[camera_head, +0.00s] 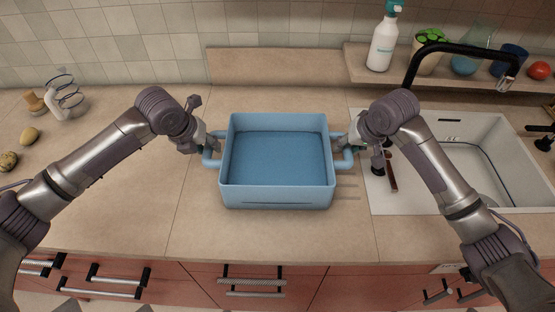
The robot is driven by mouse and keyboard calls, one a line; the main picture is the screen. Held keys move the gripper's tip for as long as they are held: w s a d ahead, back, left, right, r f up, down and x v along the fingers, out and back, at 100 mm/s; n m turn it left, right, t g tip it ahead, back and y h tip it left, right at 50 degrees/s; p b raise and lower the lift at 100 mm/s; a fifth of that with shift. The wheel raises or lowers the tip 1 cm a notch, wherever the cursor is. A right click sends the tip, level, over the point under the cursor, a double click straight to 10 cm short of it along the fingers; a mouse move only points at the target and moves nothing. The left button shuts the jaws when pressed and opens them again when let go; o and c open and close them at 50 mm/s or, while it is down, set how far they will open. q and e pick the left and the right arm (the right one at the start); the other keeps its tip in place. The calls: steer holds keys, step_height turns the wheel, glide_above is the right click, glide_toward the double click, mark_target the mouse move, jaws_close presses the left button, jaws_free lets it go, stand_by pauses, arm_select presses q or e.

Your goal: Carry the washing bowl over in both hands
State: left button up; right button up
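The washing bowl (277,197) is a light blue rectangular tub with a loop handle on each short side. It is level, in the middle of the view over the counter, and looks empty. My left gripper (212,144) is at its left handle and seems closed around it. My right gripper (343,146) is at its right handle in the same way. The fingertips are partly hidden by the wrists and handles. I cannot tell for sure whether the bowl's base touches the counter.
A white sink (480,160) with a black faucet (455,50) lies right of the bowl. A dark-handled utensil (391,172) lies at its left rim. A shelf behind holds a spray bottle (382,42) and a plant (431,38). The counter in front is clear.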

arm_select(q)
steer(key=shift+w+d+f, duration=0.15)
steer(key=shift+w+f, duration=0.1)
steer(key=shift+f, duration=0.4)
arm_select(e)
steer(key=shift+w+a+f, duration=0.1)
steer(key=shift+w+f, duration=0.15)
steer(key=shift+f, duration=0.4)
arm_select(q)
jaws_close()
arm_select(e)
jaws_close()
arm_select(q)
steer(key=shift+w+r, duration=0.25)
arm_select(e)
steer(key=shift+w+r, duration=0.2)
steer(key=shift+r, duration=0.05)
